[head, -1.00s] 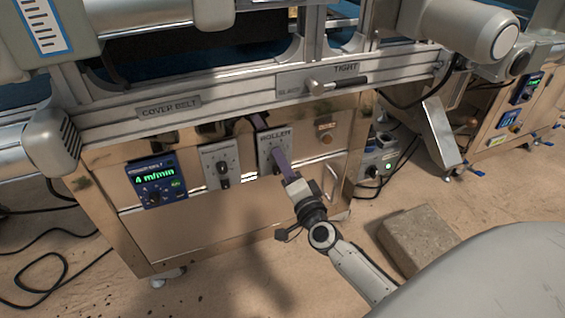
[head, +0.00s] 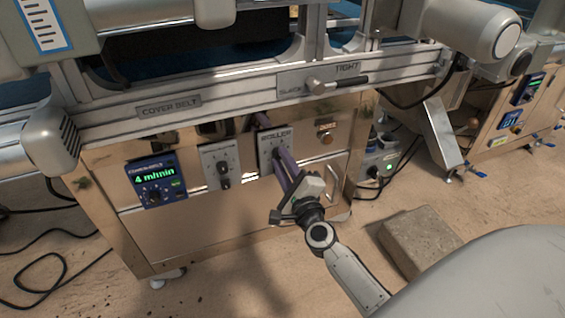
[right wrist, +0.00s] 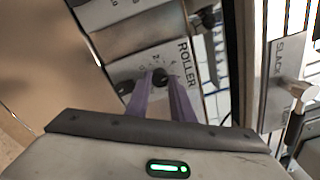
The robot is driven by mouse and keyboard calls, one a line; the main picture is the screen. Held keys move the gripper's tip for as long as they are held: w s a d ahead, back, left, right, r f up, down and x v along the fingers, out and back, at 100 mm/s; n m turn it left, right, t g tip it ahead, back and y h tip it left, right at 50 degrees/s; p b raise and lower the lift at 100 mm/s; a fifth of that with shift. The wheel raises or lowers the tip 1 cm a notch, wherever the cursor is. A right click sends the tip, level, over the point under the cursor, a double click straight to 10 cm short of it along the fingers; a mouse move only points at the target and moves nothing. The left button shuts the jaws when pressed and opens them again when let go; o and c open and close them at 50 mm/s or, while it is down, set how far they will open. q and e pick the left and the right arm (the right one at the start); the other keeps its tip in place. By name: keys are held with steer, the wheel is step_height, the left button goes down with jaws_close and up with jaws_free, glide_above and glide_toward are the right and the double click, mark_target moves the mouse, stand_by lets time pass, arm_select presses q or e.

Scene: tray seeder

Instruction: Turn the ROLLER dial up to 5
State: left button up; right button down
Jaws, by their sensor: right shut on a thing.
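The ROLLER panel (head: 264,158) is a light plate on the front of the metal cabinet, with its black dial knob hidden behind my fingers in the head view. In the right wrist view the ROLLER dial (right wrist: 160,77) shows as a dark knob with scale figures around it, too small to read surely. My right gripper (head: 277,156) reaches up to the panel with its purple fingers. In the right wrist view the gripper (right wrist: 161,84) has one finger on each side of the knob and is shut on it. My left gripper is out of view.
Left of the panel sit another dial plate (head: 221,165) and a blue display (head: 156,180) reading 4 m/min. A SLACK/TIGHT lever (head: 340,82) is on the rail above. A stone block (head: 418,240) lies on the floor at right. Cables lie at lower left.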

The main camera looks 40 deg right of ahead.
steer(key=shift+f+m, duration=0.1)
steer(key=shift+m, duration=0.5)
steer(key=c, duration=1.5)
jaws_free()
steer(key=shift+c, duration=0.2)
steer(key=shift+s, duration=0.1)
steer(key=v, duration=1)
steer(key=shift+a, duration=0.15)
